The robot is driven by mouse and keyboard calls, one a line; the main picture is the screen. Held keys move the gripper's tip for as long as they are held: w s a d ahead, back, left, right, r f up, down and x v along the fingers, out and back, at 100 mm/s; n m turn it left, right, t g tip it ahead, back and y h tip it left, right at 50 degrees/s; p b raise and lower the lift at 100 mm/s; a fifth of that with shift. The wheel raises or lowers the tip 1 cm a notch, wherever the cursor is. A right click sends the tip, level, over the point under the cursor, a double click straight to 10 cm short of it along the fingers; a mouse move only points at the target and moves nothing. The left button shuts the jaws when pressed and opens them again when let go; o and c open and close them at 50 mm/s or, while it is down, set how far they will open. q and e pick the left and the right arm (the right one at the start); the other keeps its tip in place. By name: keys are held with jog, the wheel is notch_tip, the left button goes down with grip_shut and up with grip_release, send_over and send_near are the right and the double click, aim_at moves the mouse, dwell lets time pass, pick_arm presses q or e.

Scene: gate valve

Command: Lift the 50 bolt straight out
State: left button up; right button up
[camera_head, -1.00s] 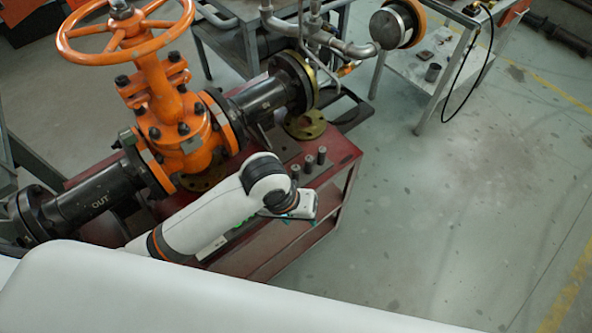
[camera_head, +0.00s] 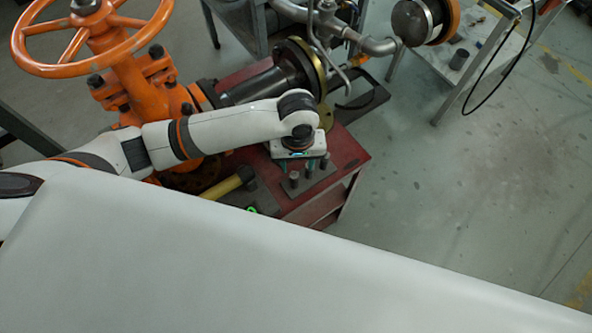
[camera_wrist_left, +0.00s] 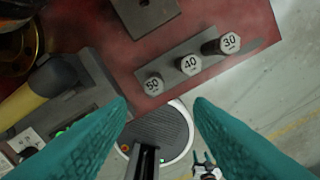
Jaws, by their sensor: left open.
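The 50 bolt (camera_wrist_left: 154,85) is a grey hex-headed bolt standing in a grey plate (camera_wrist_left: 182,62) on the red bench. It is the leftmost of three in the left wrist view, beside the 40 bolt (camera_wrist_left: 189,64) and the larger 30 bolt (camera_wrist_left: 228,44). In the head view the 50 bolt appears nearest (camera_head: 294,180). My left gripper (camera_wrist_left: 160,104) has teal fingers spread apart and empty, with the 50 bolt just beyond the gap between the tips. In the head view the left gripper (camera_head: 286,164) hangs beside the bolts, partly hidden under its wrist. My right gripper is not seen.
A yellow-handled hammer (camera_head: 222,186) lies left of the bolts on the red bench (camera_head: 349,156). The orange valve with its handwheel (camera_head: 142,42) and a dark flanged pipe (camera_head: 262,84) stand behind my left arm.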

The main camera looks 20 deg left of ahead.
aim_at(294, 175)
pick_arm(q)
notch_tip(294, 175, down, 3)
jog(key=shift+s+r, duration=0.1)
jog(key=shift+r, duration=0.1)
jog(key=shift+f, duration=0.3)
jog(key=shift+w+f, duration=0.2)
jog(key=shift+f, duration=0.1)
jog(key=f, duration=0.2)
jog(key=a+f, duration=0.1)
jog(key=f, duration=0.1)
jog(key=shift+f, duration=0.15)
jog(key=shift+w+f, duration=0.1)
jog(key=shift+f, duration=0.1)
jog(key=shift+c, duration=0.9)
grip_shut()
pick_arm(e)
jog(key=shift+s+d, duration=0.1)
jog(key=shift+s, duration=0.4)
